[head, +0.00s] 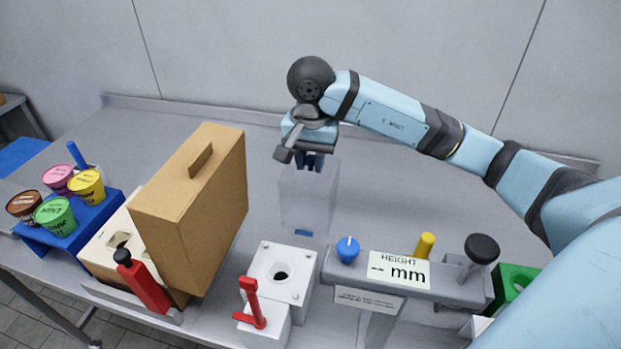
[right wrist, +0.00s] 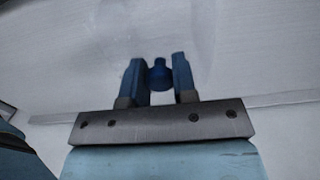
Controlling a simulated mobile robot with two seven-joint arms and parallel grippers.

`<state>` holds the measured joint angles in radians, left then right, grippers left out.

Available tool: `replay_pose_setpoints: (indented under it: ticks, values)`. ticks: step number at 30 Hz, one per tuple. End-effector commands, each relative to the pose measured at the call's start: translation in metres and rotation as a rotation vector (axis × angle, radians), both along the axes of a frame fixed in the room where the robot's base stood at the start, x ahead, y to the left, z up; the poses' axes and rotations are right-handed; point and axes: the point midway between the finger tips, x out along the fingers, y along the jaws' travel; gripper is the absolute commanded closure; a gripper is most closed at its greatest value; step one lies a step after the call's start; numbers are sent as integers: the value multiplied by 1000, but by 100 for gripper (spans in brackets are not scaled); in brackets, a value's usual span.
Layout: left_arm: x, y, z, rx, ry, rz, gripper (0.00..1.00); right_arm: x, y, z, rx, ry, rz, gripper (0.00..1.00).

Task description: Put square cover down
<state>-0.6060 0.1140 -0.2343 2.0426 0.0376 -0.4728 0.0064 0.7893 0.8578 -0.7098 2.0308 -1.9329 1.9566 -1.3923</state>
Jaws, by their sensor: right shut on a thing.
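The square cover (head: 308,205) is a clear, see-through box in the middle of the head view, behind the white block. My right gripper (head: 309,161) is at its top, shut on its dark blue knob, with fingers pointing down. In the right wrist view the blue knob (right wrist: 159,76) sits between the two fingers. The clear walls are faint, and I cannot tell whether the lower edge touches the table. My left gripper is not in view.
A white block (head: 262,262) with a round hole and a red lever (head: 252,302) stand in front. A tall brown box (head: 182,215) and a blue cup rack (head: 48,243) are left. A height gauge (head: 400,286) is front right. The table (head: 400,200) behind it is clear.

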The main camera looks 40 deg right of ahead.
Motion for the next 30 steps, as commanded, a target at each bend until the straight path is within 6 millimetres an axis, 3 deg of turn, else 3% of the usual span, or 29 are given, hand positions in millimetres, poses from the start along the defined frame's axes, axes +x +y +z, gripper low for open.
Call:
replay_pose_setpoints:
  ticks: [12,24,25,28,30]
  values:
    - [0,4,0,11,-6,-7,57,0,0,-44,0,1,-1,100]
    - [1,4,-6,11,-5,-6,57,0,0,-52,1,-2,0,100]
    - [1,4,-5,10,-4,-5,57,0,0,-52,1,-2,0,72]
    - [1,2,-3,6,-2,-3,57,0,0,-50,0,-1,0,49]
    - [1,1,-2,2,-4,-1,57,0,0,-50,0,-1,0,48]
